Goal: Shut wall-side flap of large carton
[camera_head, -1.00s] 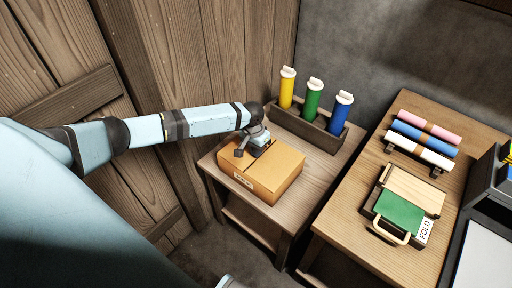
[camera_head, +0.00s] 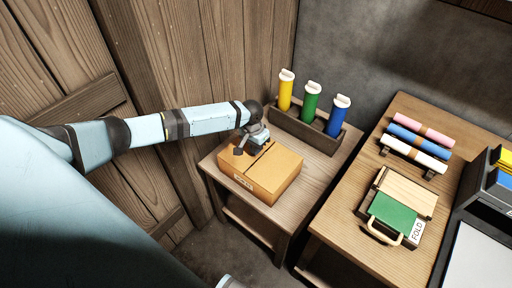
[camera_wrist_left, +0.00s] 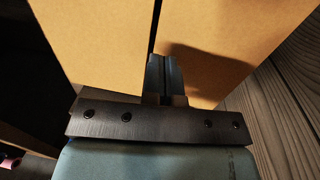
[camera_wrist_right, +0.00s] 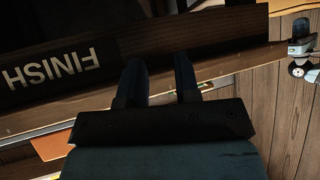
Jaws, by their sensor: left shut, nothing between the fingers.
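The large carton (camera_head: 275,178) is a brown box on the small wooden table, with a label on its front side. Its top flaps lie nearly flat, with a narrow dark seam between them. My left gripper (camera_head: 254,143) is at the back part of the carton's top, shut and empty. In the left wrist view its closed fingers (camera_wrist_left: 165,78) are over the seam, between the left flap (camera_wrist_left: 95,35) and the right flap (camera_wrist_left: 220,45); contact cannot be told. My right gripper (camera_wrist_right: 160,82) shows only in its wrist view, fingers apart and empty.
A dark rack (camera_head: 308,131) with yellow, green and blue tubes stands behind the carton. The wooden wall (camera_head: 180,60) is close on the left. A second table (camera_head: 340,225) at right holds rolls and a green-and-wood folder. A FINISH board (camera_wrist_right: 50,72) is beyond my right gripper.

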